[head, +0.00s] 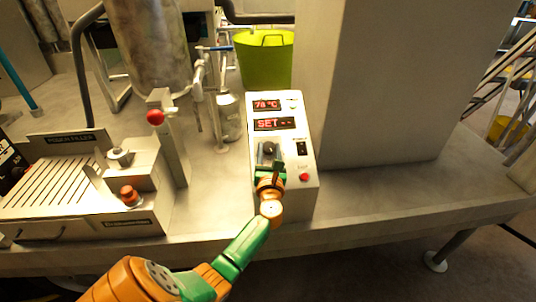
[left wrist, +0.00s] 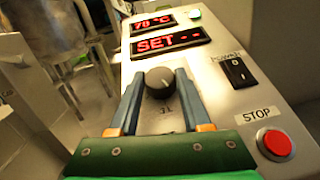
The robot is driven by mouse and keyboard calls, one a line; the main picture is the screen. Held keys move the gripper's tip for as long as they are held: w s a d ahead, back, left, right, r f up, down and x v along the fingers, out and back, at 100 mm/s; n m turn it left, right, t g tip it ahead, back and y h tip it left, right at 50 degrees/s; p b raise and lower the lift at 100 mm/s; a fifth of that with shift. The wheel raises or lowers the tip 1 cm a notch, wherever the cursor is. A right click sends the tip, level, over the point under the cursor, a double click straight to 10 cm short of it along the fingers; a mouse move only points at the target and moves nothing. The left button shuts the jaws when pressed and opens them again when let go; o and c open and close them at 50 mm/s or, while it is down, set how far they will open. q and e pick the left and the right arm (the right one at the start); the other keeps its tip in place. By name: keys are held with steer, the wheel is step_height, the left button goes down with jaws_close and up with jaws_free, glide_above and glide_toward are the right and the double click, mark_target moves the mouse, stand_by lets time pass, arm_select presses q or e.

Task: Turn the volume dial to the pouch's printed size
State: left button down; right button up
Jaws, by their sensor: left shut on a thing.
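The volume dial (head: 268,147) is a dark round knob with a pale pointer line, on the sloped face of a white control box (head: 308,188). In the left wrist view the dial (left wrist: 160,82) sits between the two blue fingers of my left gripper (left wrist: 161,90), and its pointer leans toward the upper left. My left gripper (head: 269,160) is shut on the dial. The box's lower display (head: 273,124) reads "SET --" in red. I cannot see a pouch in either view. My right gripper is not in view.
Beside the dial are a black power switch (left wrist: 236,70) and a red STOP button (left wrist: 275,142). The upper display (head: 266,105) shows a temperature. A press with a red knob (head: 155,117) stands left. A green bucket (head: 265,62) is behind. Bare counter lies right.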

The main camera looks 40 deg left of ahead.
arm_select(q)
steer(key=n+g+y+b, duration=0.1)
steer(key=n+g+b, duration=0.1)
steer(key=n+g+y+b, duration=0.1)
steer(key=n+g+b, duration=0.1)
steer(key=n, duration=0.1)
steer(key=n+g+y+b, duration=0.2)
steer(key=g+b, duration=0.1)
steer(key=shift+w+d+f+n, duration=0.2)
steer(key=shift+w+f+n, duration=0.05)
steer(key=shift+w+n, duration=0.1)
steer(key=shift+r+n+g+y+b, duration=0.3)
steer(key=shift+n+g+y+b, duration=0.1)
steer(key=shift+n+g+b, duration=0.6)
steer(key=c, duration=0.6)
jaws_free()
steer(key=shift+c, duration=0.2)
steer(key=v, duration=0.7)
